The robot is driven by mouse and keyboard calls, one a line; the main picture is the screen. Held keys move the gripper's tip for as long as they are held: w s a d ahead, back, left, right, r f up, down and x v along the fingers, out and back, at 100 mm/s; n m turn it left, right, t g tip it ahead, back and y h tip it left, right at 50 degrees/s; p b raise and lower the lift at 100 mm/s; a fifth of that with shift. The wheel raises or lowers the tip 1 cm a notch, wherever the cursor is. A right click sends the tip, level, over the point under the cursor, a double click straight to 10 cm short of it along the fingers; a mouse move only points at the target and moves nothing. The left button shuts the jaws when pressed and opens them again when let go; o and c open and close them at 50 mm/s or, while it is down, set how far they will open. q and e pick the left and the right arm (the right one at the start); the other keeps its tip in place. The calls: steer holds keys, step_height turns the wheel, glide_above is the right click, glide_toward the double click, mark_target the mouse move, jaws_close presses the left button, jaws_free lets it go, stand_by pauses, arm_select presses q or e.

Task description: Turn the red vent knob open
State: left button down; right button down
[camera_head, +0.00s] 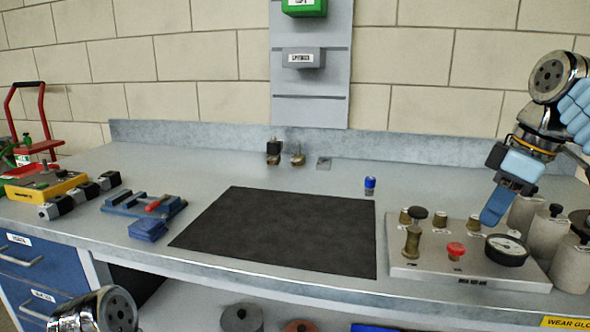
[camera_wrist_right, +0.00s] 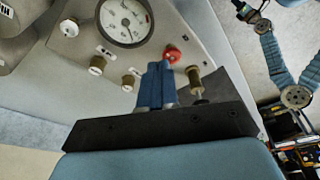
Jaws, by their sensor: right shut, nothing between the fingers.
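The red vent knob (camera_head: 456,250) stands on the front of the sloped silver panel (camera_head: 420,268), left of the round gauge (camera_head: 507,250). It also shows in the right wrist view (camera_wrist_right: 173,54), just beyond my fingertips. My right gripper (camera_head: 489,222) points down over the panel, above and right of the knob, shut and empty. Its blue fingers (camera_wrist_right: 157,72) are together in the wrist view, apart from the knob as far as I can tell. My left arm shows at the wrist view's upper right; its gripper end (camera_wrist_right: 246,12) is too small to read.
Brass valve knobs (camera_head: 412,240) stand close around the red knob. Grey cylinders (camera_head: 548,240) crowd the panel's right side. A black mat (camera_head: 285,232) lies clear to the left. Blue fixtures (camera_head: 145,206) and a yellow case (camera_head: 45,187) sit farther left.

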steer(key=m+h, duration=0.2)
steer(key=m, duration=0.6)
glide_toward(456, 250)
steer(key=f, duration=0.1)
steer(key=a+f+m, duration=0.1)
steer(key=m, duration=0.3)
steer(key=shift+t+h, duration=0.3)
steer(key=shift+t, duration=0.1)
step_height(456, 250, down, 6)
steer(key=b, duration=0.2)
steer(key=shift+a+r+b, duration=0.1)
steer(key=shift+r+b, duration=0.15)
steer(key=shift+b, duration=0.15)
steer(key=shift+s+f, duration=0.15)
steer(key=shift+f, duration=0.15)
steer(key=shift+a+f, duration=0.1)
